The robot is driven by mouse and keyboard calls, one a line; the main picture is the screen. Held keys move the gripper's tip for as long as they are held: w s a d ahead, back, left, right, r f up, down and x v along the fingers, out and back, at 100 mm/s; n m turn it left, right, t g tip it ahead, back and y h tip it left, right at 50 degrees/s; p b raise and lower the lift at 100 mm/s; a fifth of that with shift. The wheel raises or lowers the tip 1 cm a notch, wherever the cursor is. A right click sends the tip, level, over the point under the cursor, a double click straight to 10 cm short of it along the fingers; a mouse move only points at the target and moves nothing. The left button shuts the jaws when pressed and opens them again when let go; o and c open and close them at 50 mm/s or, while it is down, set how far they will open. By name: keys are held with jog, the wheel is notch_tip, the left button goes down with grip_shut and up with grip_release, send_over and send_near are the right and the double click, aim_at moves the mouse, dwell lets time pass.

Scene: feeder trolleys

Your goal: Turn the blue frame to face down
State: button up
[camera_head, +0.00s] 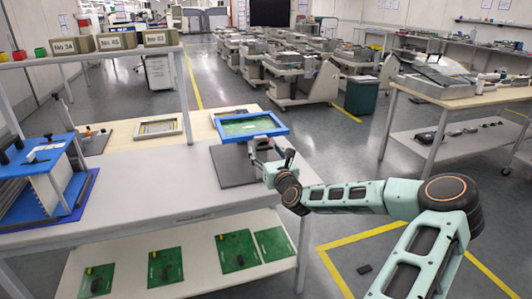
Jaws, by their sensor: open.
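The blue frame (240,139) is at the right end of the grey worktable, with a green board (247,126) inside it. Its green side shows from above. It appears over the back part of a dark grey mat (232,170). My gripper (261,145) is open at the frame's front edge, right of its middle. The fingertips are small and partly hidden by the frame and the wrist, so I cannot tell whether they touch it.
A beige framed tray (158,127) lies behind, to the left. A blue fixture (40,165) stands at the table's left. Several green boards (166,268) lie on the lower shelf. Labelled boxes (116,40) sit on the upper shelf. The grey tabletop (150,180) between fixture and mat is clear.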

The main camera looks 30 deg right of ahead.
jog(key=shift+s, duration=0.15)
jog(key=v, duration=1.1)
jog(key=shift+s, duration=0.35)
jog(key=shift+a+f, duration=0.1)
jog(key=shift+a, duration=0.05)
